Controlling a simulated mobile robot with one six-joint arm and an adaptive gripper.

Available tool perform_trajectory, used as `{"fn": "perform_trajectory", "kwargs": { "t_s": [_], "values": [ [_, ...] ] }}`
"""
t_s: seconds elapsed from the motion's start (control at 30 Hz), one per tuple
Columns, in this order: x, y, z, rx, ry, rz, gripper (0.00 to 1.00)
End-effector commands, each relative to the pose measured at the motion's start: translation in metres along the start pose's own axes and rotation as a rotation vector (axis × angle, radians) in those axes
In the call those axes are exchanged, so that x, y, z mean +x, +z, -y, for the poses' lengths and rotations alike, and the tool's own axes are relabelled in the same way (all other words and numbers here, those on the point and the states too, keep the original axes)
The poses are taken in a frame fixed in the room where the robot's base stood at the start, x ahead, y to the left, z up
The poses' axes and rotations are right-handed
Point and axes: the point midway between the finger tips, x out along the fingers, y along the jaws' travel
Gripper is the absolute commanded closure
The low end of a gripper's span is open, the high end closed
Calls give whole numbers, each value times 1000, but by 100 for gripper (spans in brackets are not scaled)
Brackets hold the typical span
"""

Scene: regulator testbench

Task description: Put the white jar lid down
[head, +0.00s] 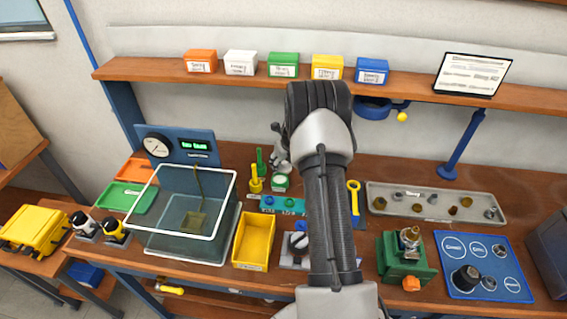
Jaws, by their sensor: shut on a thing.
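My gripper (279,161) shows only in part, to the left of my own arm, low over the back middle of the bench. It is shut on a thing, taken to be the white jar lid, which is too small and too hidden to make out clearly. A small green and white jar (280,183) stands on the bench just below the gripper. Whether the gripper touches this jar cannot be told from here.
Green and yellow tools (256,180) stand close left of the jar. A long grey tray (435,216) lies right. The shelf (420,84) runs behind.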

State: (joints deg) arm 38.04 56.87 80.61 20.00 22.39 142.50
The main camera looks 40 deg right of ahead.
Motion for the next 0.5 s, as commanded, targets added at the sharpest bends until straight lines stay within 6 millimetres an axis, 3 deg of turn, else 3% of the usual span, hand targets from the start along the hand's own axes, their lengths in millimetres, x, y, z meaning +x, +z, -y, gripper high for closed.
{"fn": "perform_trajectory", "kwargs": {
  "t_s": [0.07, 0.1, 0.3, 0.5],
  "values": [
    [3, -2, 0, 0, 0, -1, 58],
    [3, -2, 0, 0, 0, -1, 44],
    [3, -2, 0, 0, 1, -2, 31],
    [3, -2, 0, 0, 1, -1, 26]
  ]
}}
